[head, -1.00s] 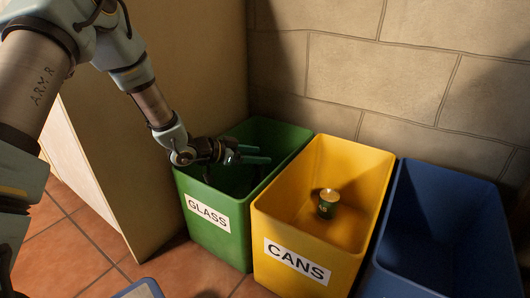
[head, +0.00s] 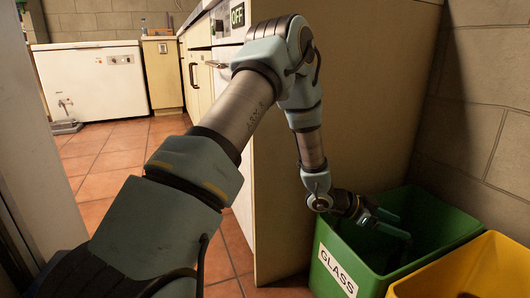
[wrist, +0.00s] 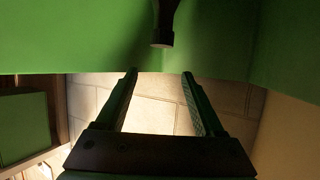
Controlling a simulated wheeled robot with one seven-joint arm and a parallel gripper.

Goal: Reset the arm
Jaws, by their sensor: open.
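My arm reaches down to the green bin labelled GLASS (head: 338,268). My gripper (head: 402,226) is at the bin's opening, with its two teal fingers apart and nothing between them. In the wrist view the open fingers (wrist: 160,74) show with a strip of stone wall behind the gap. The green bin's wall (wrist: 60,40) fills the top of that view. A dark, narrow object, perhaps a bottle neck (wrist: 163,36), hangs into the picture there, apart from the fingers. The bin's floor is mostly hidden in the head view.
The yellow bin (head: 470,268) stands right beside the green one, partly cut off. A tall cabinet side (head: 375,100) stands close behind my arm, left of the bins. A stone wall (head: 480,120) closes the right. Open tiled floor (head: 110,160) leads to a white chest freezer (head: 92,82).

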